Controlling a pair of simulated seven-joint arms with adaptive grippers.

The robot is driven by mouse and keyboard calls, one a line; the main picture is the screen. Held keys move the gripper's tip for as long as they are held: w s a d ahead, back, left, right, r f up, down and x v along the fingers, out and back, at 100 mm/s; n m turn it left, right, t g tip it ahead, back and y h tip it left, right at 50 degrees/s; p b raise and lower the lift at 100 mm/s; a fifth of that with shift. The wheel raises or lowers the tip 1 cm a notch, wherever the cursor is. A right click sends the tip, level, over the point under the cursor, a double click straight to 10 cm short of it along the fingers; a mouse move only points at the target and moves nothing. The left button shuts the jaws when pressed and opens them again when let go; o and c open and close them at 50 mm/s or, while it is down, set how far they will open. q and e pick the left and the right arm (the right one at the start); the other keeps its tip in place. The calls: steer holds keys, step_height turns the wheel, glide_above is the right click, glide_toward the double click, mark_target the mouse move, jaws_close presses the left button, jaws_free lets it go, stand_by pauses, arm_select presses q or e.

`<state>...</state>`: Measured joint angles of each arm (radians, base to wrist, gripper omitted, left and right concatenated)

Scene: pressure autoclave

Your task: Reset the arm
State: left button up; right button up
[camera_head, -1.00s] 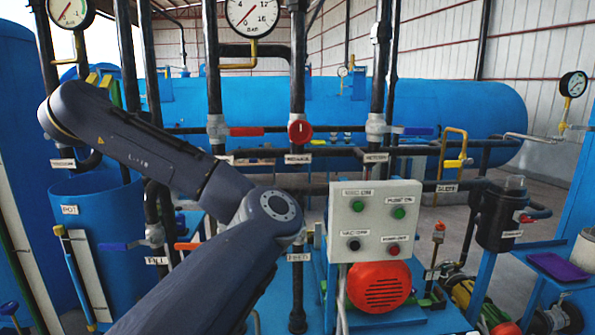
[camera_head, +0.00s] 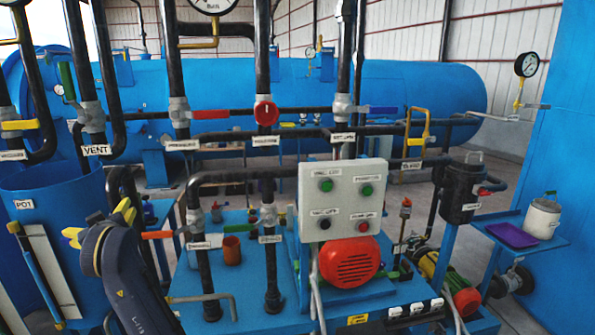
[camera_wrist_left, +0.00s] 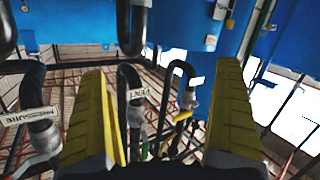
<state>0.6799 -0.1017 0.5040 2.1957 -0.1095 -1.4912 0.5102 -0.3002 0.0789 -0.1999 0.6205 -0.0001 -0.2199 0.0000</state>
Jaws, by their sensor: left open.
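My left arm (camera_head: 130,285) rises from the bottom edge at the lower left of the head view. Its left gripper (camera_head: 98,222) is partly hidden behind the wrist, and the yellow fingers show beside the blue pot (camera_head: 25,204). In the left wrist view, the left gripper (camera_wrist_left: 164,70) has its two yellow fingers wide apart with nothing held between them. My right gripper is in neither view.
A control box (camera_head: 343,200) with green, black and red buttons stands above a red motor (camera_head: 349,262). Vertical black pipes with a red-handled valve (camera_head: 210,114) and a blue-handled valve (camera_head: 378,110) stand nearby. A purple tray (camera_head: 512,235) lies on the right shelf.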

arm_select(q)
steer(key=s+d+f+m+h, duration=0.1)
steer(key=s+d+f+m, duration=0.3)
steer(key=f, duration=0.5)
steer(key=s+d+f+m+h, duration=0.2)
steer(key=s+d+f+m, duration=0.2)
steer(key=f, duration=0.5)
steer(key=s+d+f+m+h, duration=0.1)
steer(key=s+d+f+m, duration=0.3)
steer(key=f, duration=0.4)
steer(key=s+d+f+m+g+h, duration=0.2)
steer(key=s+d+f+m, duration=0.25)
steer(key=s+f, duration=0.35)
steer(key=s+d+f+m+g+h, duration=0.1)
steer(key=s+d+f+m+g, duration=0.15)
steer(key=s+d+f, duration=0.6)
steer(key=s+d+f+g+h, duration=0.1)
steer(key=s+d+f+h, duration=0.15)
steer(key=f, duration=1.25)
steer(key=s+d+f+g+h, duration=0.1)
steer(key=s+f, duration=0.2)
steer(key=f, duration=1.2)
steer(key=s+f+n+g+h, duration=0.1)
steer(key=s+f+n+g, duration=0.2)
steer(key=s+f, duration=1.6)
steer(key=shift+s+a, duration=0.3)
steer(key=shift+s, duration=0.85)
